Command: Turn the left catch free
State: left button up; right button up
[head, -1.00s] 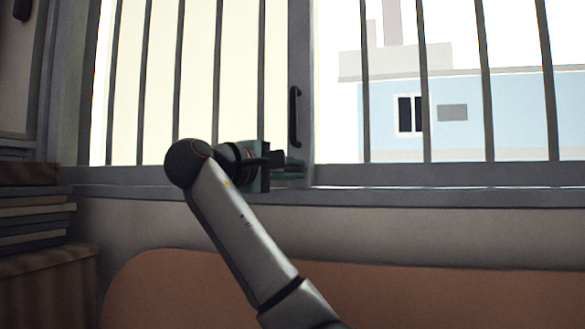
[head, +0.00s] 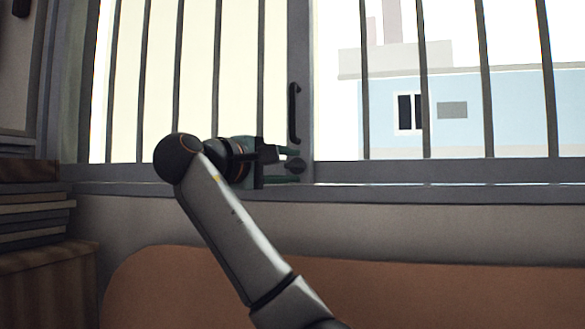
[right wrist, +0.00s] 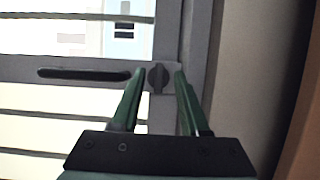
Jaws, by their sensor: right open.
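The left catch is a small dark round knob with a raised ridge, low on the upright window frame bar. In the right wrist view the catch (right wrist: 158,78) sits between the tips of my right gripper (right wrist: 160,74). The green fingers are open, one on each side, with a visible gap to it. In the head view the right gripper (head: 292,165) points right, its fingers one above the other, with the catch (head: 296,166) between the tips. My left gripper is not in view.
A dark pull handle (head: 294,112) is fixed on the frame just above the catch. Upright window bars (head: 217,80) stand behind the gripper. A sill (head: 400,196) runs below. A stack of books (head: 30,215) lies at the left, and a rounded orange-brown surface (head: 420,290) fills the bottom.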

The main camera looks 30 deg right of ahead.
jog(key=b+v, duration=0.1)
jog(key=v, duration=1)
jog(key=shift+r, duration=0.1)
